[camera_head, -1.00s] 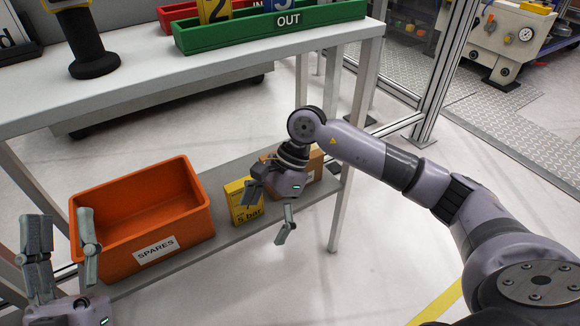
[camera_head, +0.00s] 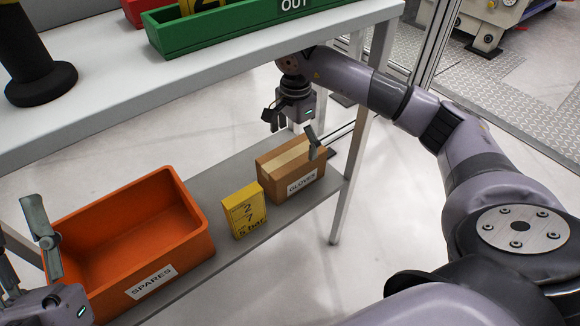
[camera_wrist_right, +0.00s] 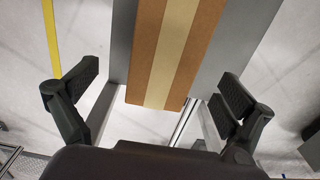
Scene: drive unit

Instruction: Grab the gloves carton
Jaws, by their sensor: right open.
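The gloves carton (camera_head: 291,171) is a brown cardboard box with a tan tape strip and a white GLOVES label, on the lower grey shelf at the right end. My right gripper (camera_head: 289,125) is open above the carton, pointing down, with its fingers apart. In the right wrist view the carton's taped top (camera_wrist_right: 172,50) lies between the two open fingers (camera_wrist_right: 158,98), and no contact shows. My left gripper (camera_head: 20,232) is at the left edge, partly cut off, beside the orange bin; one finger stands up clearly.
A yellow box (camera_head: 244,211) stands just left of the carton on the lower shelf (camera_head: 222,183). An orange SPARES bin (camera_head: 178,262) is further left. A table leg (camera_head: 344,200) stands right of the carton.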

